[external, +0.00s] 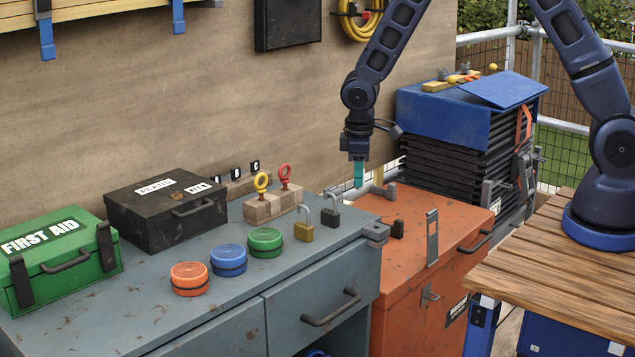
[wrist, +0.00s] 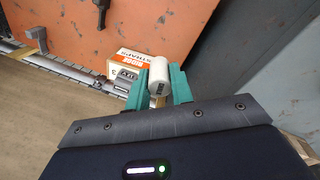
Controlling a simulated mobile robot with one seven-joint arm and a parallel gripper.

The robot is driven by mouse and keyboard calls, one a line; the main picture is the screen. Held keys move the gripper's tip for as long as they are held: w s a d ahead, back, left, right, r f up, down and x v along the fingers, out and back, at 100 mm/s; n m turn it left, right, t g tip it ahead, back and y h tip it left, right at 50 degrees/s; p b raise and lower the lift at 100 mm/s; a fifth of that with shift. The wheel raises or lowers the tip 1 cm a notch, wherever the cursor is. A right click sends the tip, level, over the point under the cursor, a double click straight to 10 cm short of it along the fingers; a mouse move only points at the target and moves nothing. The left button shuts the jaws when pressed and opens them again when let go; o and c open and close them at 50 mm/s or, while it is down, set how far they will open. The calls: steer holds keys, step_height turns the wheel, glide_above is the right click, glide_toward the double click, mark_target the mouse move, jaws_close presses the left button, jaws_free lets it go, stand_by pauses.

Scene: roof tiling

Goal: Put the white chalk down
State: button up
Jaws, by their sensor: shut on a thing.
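The white chalk (wrist: 158,70) is a short, pale cylinder with dark marking on its side, seen in the wrist view. My gripper (wrist: 159,86) has teal fingers, one on each side of the chalk, and is shut on it. In the external view my gripper (external: 359,174) points down near the back wall, by the gap between the grey bench and the orange chest. The chalk is too small to make out clearly there.
A small orange and white straps box (wrist: 130,68) lies beyond the fingers, near a metal rail (wrist: 60,62). The orange chest (external: 425,262) and grey bench (external: 130,318) stand close by. Padlocks (external: 331,212) sit at the bench's right end. Stacked black tiles (external: 450,155) stand right.

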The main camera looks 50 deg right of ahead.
steer(key=s+d+m+y, duration=0.1)
steer(key=s+d, duration=0.3)
steer(key=d, duration=0.6)
steer(key=s+d+m, duration=0.1)
steer(key=s+d, duration=0.2)
steer(key=d, duration=0.7)
step_height(320, 180, down, 20)
steer(key=shift+s+a+r, duration=0.1)
steer(key=shift+s+r, duration=0.05)
steer(key=shift+r, duration=0.05)
steer(key=shift+f, duration=0.1)
steer(key=o, duration=0.9)
steer(key=shift+o, duration=0.2)
